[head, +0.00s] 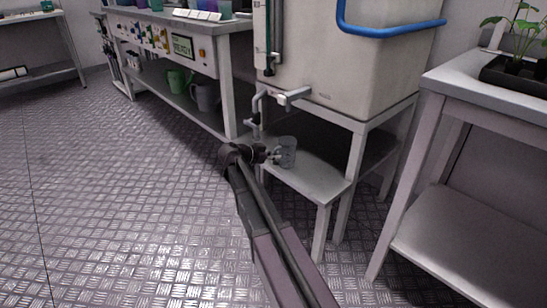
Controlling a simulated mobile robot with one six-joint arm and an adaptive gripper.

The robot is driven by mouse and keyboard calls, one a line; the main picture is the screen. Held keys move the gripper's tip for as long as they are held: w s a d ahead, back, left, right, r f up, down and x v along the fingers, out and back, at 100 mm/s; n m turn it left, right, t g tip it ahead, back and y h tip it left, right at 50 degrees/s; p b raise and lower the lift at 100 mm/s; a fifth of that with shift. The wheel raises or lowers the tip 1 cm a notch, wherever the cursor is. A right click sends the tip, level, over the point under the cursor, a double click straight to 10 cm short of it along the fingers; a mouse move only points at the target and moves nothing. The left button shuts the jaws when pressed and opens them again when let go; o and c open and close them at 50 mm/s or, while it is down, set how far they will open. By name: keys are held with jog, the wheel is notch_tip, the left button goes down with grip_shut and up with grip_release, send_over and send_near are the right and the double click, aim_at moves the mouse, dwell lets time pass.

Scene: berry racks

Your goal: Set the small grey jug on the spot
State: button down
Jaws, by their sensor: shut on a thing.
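A small grey, see-through jug (288,152) is at the low stand (318,182) below the tank's tap. It looks upright, on the stand's top or just above it; I cannot tell which. My gripper (274,154) reaches in from the left and is shut on the jug's near left side. The fingers are small and dark here, so the exact grip is hard to see. I cannot make out a marked spot; the jug and my gripper cover part of the stand.
A tap (289,96) on the big pale tank (345,60) hangs just above. A green jug (176,80) and a larger grey jug (203,97) stand on a low shelf behind. A plant bench (470,82) is at right. The floor (110,200) at left is clear.

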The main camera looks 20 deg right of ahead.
jog(key=shift+f+b, duration=0.25)
jog(key=shift+b, duration=0.05)
dwell(0.6)
jog(key=c, duration=0.6)
grip_release()
jog(key=shift+r, duration=0.15)
